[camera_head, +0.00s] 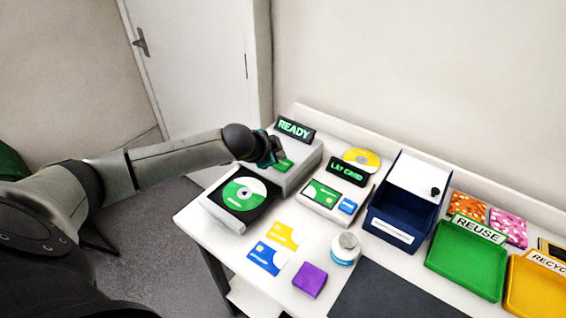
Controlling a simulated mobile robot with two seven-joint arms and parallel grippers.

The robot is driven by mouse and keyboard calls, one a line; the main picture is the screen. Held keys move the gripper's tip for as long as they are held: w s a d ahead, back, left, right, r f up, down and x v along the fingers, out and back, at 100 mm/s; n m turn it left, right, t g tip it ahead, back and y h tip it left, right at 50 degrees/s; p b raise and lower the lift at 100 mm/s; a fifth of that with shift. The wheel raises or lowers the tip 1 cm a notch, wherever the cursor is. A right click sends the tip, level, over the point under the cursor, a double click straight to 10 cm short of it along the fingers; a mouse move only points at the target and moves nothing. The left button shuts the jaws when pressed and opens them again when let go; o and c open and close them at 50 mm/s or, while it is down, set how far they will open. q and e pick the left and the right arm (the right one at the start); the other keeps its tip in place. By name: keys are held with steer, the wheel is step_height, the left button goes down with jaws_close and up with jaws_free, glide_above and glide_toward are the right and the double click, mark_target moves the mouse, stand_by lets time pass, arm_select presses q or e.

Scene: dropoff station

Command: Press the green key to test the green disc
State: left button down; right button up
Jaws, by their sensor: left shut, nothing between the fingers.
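The green disc (244,193) lies in the black extended tray (262,207) of the grey disc tester. The tester's sign (296,128) reads READY. The green key (285,166) is on top of the tester, partly hidden by my left gripper. My left gripper (275,161) is shut and empty, with its tips at or just above the key's left edge. I cannot tell whether they touch it. My right gripper is not in view.
A card reader (330,211) with a LAY CARD sign holds a green card, right of the tester. A yellow disc (362,159), a dark blue box (391,228), a green REUSE tray (440,262) and a yellow tray (530,290) stand farther right. Cards and a purple square (310,279) lie in front.

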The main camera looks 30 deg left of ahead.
mark_target(279, 166)
arm_select(q)
steer(key=shift+f, duration=0.35)
steer(key=shift+f, duration=0.5)
stand_by(0.7)
steer(key=shift+r+p, duration=0.9)
steer(key=shift+p, duration=0.2)
step_height(279, 166, up, 5)
steer(key=p, duration=0.5)
steer(key=shift+r+p, duration=0.1)
steer(key=shift+p, duration=0.3)
